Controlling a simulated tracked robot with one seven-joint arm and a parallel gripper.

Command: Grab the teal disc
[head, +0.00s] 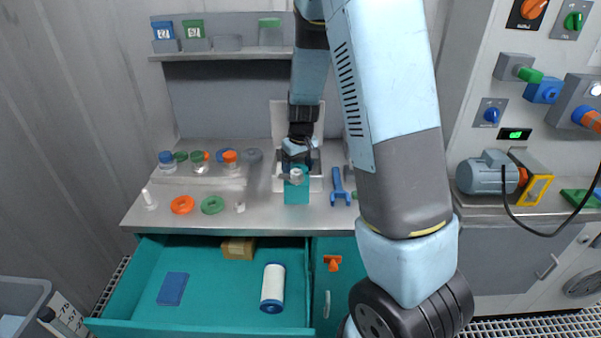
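My gripper (297,162) is at the middle of the workbench, pointing down, small and dark against a pale fixture. Right below it is a teal piece (297,193) with a grey metal knob at its upper part. It looks more like a block or plate than a disc from here, and I cannot tell whether the gripper touches it. No other clearly teal disc shows. The fingers are too small and partly hidden to tell whether they are open or shut.
An orange ring (182,204) and a green ring (212,205) lie at the bench's left. Capped jars (230,160) stand behind them. A blue wrench (339,187) lies right of the gripper. An open teal drawer (220,285) below holds a white cylinder (273,285) and a blue block (172,288).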

